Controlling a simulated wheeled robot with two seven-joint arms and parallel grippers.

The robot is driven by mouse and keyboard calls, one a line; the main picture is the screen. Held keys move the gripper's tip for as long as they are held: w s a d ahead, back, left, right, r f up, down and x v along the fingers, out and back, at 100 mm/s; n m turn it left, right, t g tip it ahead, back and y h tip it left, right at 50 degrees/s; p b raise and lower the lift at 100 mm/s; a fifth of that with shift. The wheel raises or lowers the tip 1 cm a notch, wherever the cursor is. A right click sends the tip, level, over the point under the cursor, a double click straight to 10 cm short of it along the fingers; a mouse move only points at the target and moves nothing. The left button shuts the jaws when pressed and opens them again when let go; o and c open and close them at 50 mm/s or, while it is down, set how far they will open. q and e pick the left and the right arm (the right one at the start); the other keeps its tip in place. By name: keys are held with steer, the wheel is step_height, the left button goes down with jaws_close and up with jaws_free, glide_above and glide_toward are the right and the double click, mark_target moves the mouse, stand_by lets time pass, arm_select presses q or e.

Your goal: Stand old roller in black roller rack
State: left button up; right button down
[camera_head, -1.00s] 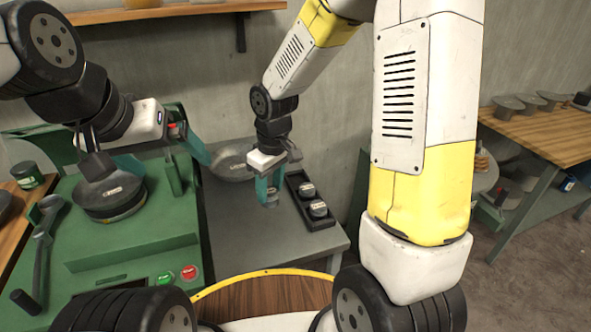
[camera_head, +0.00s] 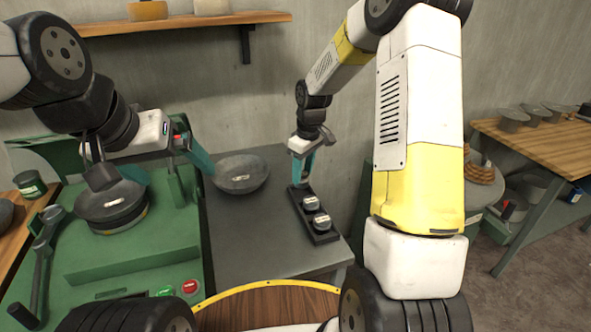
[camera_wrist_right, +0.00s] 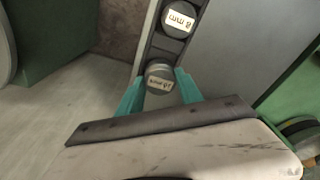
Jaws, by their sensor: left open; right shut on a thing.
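The black roller rack (camera_head: 329,238) lies on the grey table, with two labelled rollers (camera_head: 321,221) standing in its nearer and middle parts. My right gripper (camera_head: 300,182) is at the rack's far end, fingers pointing down. In the right wrist view its teal fingers (camera_wrist_right: 159,92) are shut on a grey roller (camera_wrist_right: 160,74), apparently the old roller, upright with a label on top. It is over or in the rack's end slot; whether it is seated I cannot tell. An "8 mm" roller (camera_wrist_right: 179,18) stands beyond it. My left gripper (camera_head: 168,172) is open above the green machine.
A grey bowl (camera_head: 241,174) sits on the table left of the rack. The green machine (camera_head: 135,250) with a dark round piece (camera_head: 112,207) stands at left. A wooden shelf (camera_head: 190,21) is on the wall. Bare table lies in front of the bowl.

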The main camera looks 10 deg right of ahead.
mark_target(303, 175)
steer(key=shift+f, duration=1.65)
steer(key=shift+f, duration=0.1)
steer(key=c, duration=0.8)
jaws_free()
steer(key=shift+f, duration=0.1)
